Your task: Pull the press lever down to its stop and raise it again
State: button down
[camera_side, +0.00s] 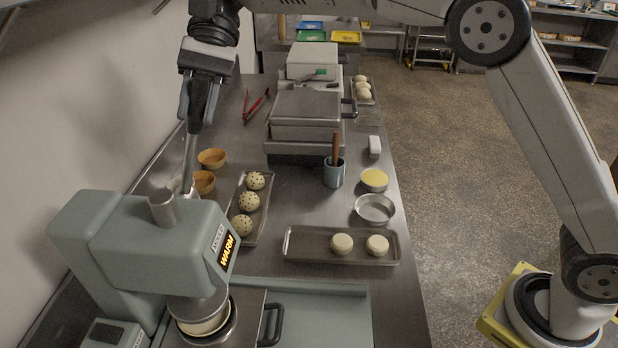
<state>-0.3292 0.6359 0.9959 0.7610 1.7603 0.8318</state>
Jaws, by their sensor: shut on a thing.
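The press (160,245) is a grey-green machine at the front left, with a lit "WARM" label on its head. Its lever (190,160) is a bare metal rod that stands nearly upright behind the press body. My gripper (195,122) comes down from above and is shut on the upper part of the lever. The lever's lower end is partly hidden by the press body. The round press plate (198,306) is low over a round pan with something pale in it; I cannot tell whether they touch.
Another tray (300,244) holds two pale rounds. A waffle-iron-like appliance (305,115) stands behind. The wall is close on the left.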

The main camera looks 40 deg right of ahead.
jog(key=shift+w+a+r, duration=0.1)
jog(key=shift+w+a, duration=0.1)
dwell(0.5)
jog(key=shift+c, duration=2.4)
grip_release()
jog(key=shift+r, duration=0.1)
jog(key=shift+r, duration=1.35)
jog(key=s+d+r, duration=0.6)
jog(key=s+r, duration=0.4)
jog(key=s, duration=0.2)
jog(key=shift+s+d, duration=0.15)
jog(key=shift+s, duration=0.1)
